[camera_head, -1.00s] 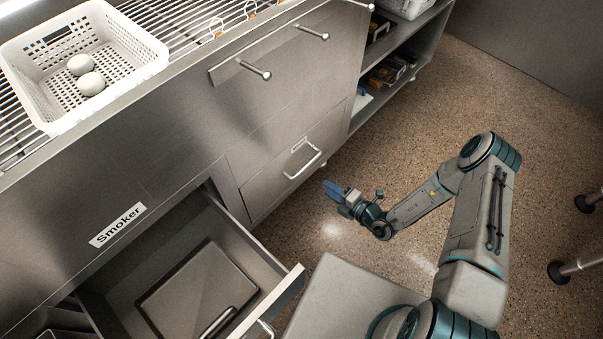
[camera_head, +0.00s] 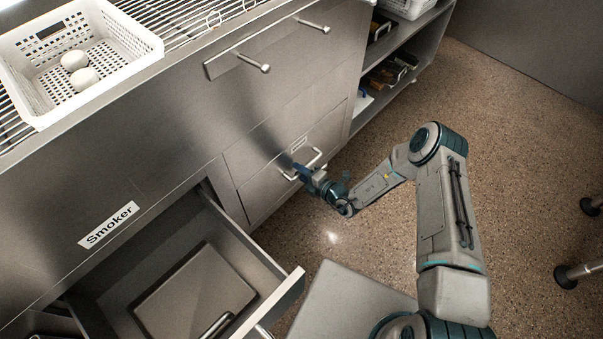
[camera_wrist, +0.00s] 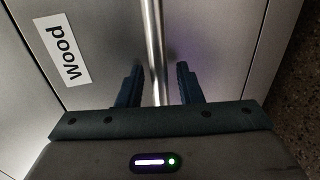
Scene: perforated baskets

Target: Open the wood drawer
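The wood drawer (camera_head: 265,183) is closed in the grey cabinet front, with a white "wood" label (camera_wrist: 64,54) that reads sideways in the wrist view. Its metal bar handle (camera_head: 317,158) runs up the middle of the wrist view (camera_wrist: 154,40). My gripper (camera_head: 299,172) is at this handle, with its dark fingers (camera_wrist: 158,88) apart on either side of the bar. A gap shows between the bar and each finger. In the camera_head view the fingers cover part of the handle, and contact cannot be told there.
The Smoker drawer (camera_head: 270,258) stands open at the lower left, with a flat tray (camera_head: 195,300) inside. A white perforated basket (camera_head: 125,65) with two pale round items sits on the rack above. Open shelves (camera_head: 420,50) are at upper right. The floor on the right is mostly clear.

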